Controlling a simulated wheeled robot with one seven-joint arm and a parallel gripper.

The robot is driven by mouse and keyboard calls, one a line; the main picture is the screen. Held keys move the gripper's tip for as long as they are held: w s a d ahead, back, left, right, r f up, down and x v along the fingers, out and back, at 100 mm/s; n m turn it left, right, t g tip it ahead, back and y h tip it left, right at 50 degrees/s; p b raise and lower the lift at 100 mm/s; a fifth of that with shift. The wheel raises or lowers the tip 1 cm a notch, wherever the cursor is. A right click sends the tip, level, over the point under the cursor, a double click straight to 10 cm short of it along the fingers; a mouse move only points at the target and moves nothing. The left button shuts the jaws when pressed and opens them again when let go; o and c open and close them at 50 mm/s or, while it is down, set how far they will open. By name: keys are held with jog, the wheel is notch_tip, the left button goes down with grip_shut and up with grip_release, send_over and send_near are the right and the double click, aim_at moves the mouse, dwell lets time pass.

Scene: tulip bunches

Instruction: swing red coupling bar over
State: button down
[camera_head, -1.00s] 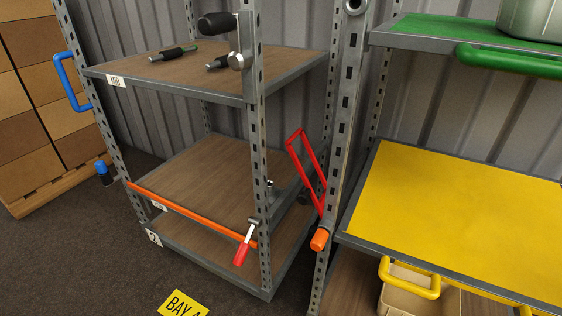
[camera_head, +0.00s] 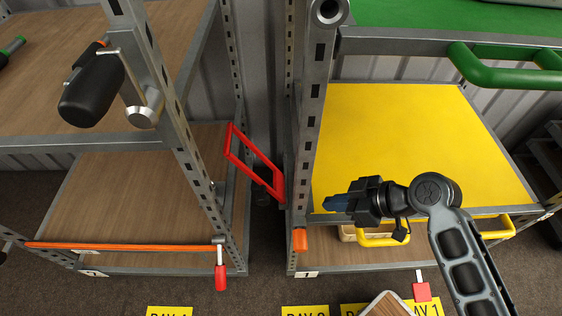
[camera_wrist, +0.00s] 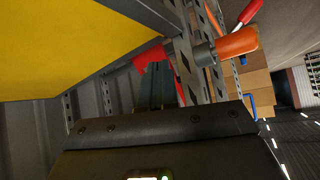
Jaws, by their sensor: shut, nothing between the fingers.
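The red coupling bar (camera_head: 254,163) is a red rectangular loop in the gap between the two shelf racks. It tilts up to the left, and its lower right end is by the right rack's post. My gripper (camera_head: 335,203) is shut and empty, in front of the yellow shelf, to the right of the bar and apart from it in the head view. In the wrist view the fingers (camera_wrist: 156,88) point towards a red part (camera_wrist: 150,57) beside the rack post. I cannot tell whether they touch it.
The right rack's post (camera_head: 309,130) carries an orange-capped peg (camera_head: 300,239). The yellow shelf (camera_head: 400,130) has a yellow handle (camera_head: 380,240) below and a green handle (camera_head: 500,65) above. The left rack has an orange bar (camera_head: 120,246) with a red-handled lever (camera_head: 221,275) and a black-gripped crank (camera_head: 92,90).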

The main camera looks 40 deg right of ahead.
aim_at(255, 176)
jog(key=w+d+r+n+g+y, duration=0.1)
jog(key=w+d+r+n+y, duration=0.1)
jog(key=w+r+n+y, duration=0.6)
jog(key=w+a+f+h, duration=0.1)
jog(key=w+a, duration=0.1)
jog(key=a, duration=0.1)
jog(key=w+a+f+m+p, duration=0.1)
jog(key=a+f, duration=0.1)
jog(key=a, duration=0.1)
jog(key=w+a+f+m+h, duration=0.1)
jog(key=w+a+f, duration=0.1)
jog(key=a, duration=0.2)
jog(key=shift+w+a+h+p, duration=0.1)
jog(key=shift+w+h+p, duration=0.2)
jog(key=b+x, duration=0.3)
jog(key=x, duration=0.2)
jog(key=shift+b, duration=0.4)
jog(key=shift+w+a+f+b, duration=0.1)
jog(key=shift+w+a+b, duration=0.2)
jog(key=shift+a, duration=0.15)
jog(key=shift+d, duration=0.1)
